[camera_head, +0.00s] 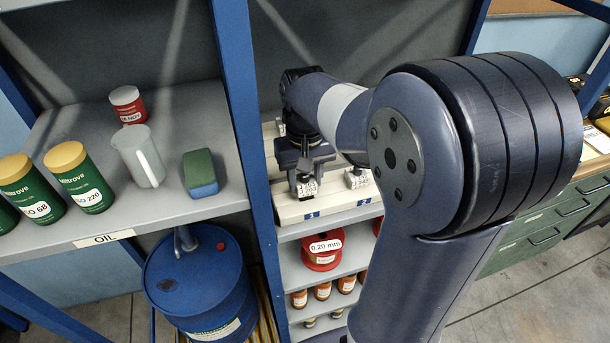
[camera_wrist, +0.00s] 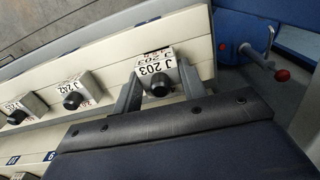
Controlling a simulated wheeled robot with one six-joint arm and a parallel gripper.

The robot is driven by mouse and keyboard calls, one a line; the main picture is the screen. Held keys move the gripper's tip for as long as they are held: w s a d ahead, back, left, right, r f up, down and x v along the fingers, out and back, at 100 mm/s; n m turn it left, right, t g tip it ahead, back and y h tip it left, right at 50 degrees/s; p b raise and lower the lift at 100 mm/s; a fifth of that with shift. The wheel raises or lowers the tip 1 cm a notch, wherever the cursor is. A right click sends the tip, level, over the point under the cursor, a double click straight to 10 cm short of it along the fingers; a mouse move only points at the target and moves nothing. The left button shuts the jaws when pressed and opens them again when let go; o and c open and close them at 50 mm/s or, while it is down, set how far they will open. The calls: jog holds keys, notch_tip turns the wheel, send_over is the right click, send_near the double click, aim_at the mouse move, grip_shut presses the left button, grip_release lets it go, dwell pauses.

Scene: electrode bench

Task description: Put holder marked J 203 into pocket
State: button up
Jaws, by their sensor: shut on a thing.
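The holder marked J 203 (camera_wrist: 155,72) is a pale block with a dark round knob. It sits between the two fingers of my gripper (camera_wrist: 157,90), which is shut on it. In the head view, my gripper (camera_head: 305,168) points down with the holder (camera_head: 307,188) under it, over the front part of the cream rack (camera_head: 290,212) near label 1. The cream rack also shows in the wrist view (camera_wrist: 115,62). I cannot tell whether the holder touches the rack, and no empty pocket shows clearly.
A holder marked J 242 (camera_wrist: 75,88) and another holder (camera_wrist: 20,108) stand along the rack. A blue upright (camera_head: 243,130) is close left of my gripper. Red spools (camera_head: 322,248) sit below. A shelf with green cans (camera_head: 82,178) is at left.

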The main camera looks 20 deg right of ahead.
jog(key=shift+f+b, duration=0.45)
jog(key=shift+f, duration=0.35)
jog(key=o, duration=1.3)
notch_tip(320, 180, up, 11)
jog(key=shift+f, duration=0.1)
notch_tip(320, 180, down, 11)
jog(key=shift+r, duration=0.1)
jog(key=shift+r+p, duration=0.3)
jog(key=shift+r, duration=0.15)
jog(key=shift+f, duration=0.1)
